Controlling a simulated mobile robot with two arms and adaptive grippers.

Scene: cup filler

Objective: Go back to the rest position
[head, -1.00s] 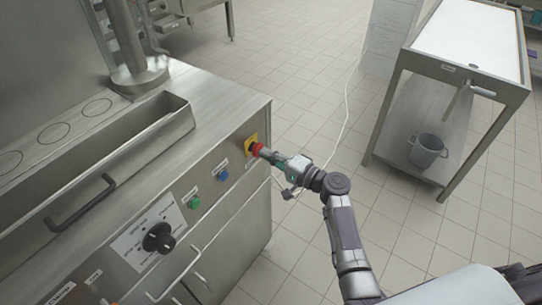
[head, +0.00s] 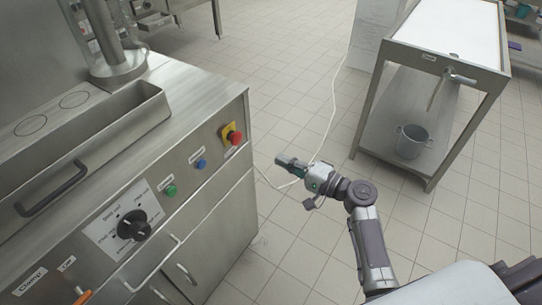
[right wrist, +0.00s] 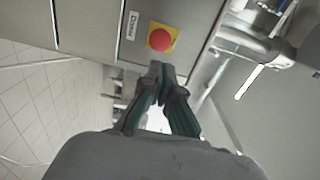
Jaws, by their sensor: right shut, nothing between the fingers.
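My right gripper (head: 283,161) is shut and empty. It hangs in the air to the right of the steel machine (head: 205,95), apart from its front panel. In the right wrist view the closed fingertips (right wrist: 162,68) point toward the red emergency button (right wrist: 160,40) on its yellow plate, with a gap. The same red button shows in the head view (head: 236,138) near the panel's right end. My left gripper is not in view.
The panel also carries a blue button (head: 200,164), a green button (head: 170,190) and a black knob (head: 133,226). A steel table (head: 440,62) with a grey bucket (head: 411,142) stands at the right.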

